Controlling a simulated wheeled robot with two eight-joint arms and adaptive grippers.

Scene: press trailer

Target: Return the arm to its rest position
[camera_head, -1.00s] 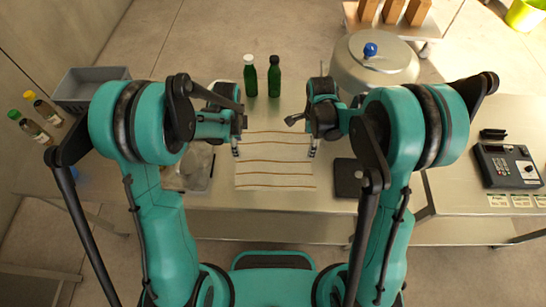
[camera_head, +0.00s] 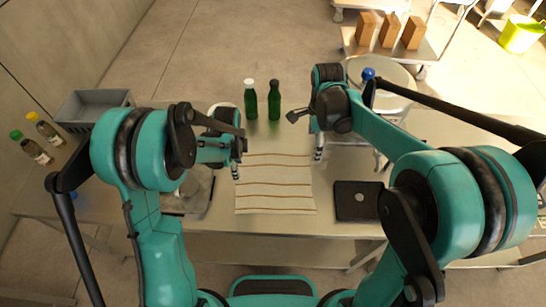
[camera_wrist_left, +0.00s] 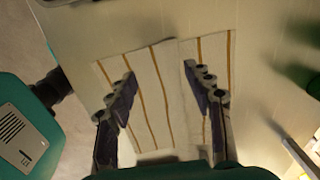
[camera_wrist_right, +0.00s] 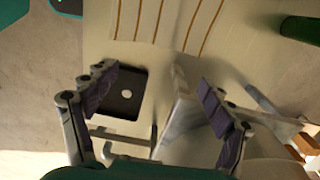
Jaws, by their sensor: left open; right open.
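My right arm reaches in from the right with its elbow swung wide. Its gripper (camera_head: 318,145) hangs open and empty above the table, at the right edge of the striped cloth (camera_head: 275,200). In the right wrist view its two fingers (camera_wrist_right: 158,100) are spread, with a black square device (camera_wrist_right: 126,92) below them. My left gripper (camera_head: 237,160) is open and empty over the cloth's left edge. In the left wrist view its fingers (camera_wrist_left: 165,95) are spread above the cloth (camera_wrist_left: 150,80).
Two green bottles, one white-capped (camera_head: 250,100) and one dark-capped (camera_head: 274,101), stand behind the cloth. A grey bin (camera_head: 92,104) and two more bottles stand left. A round lidded pot (camera_head: 395,78) is partly behind my right arm. The black device (camera_head: 357,200) lies right of the cloth.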

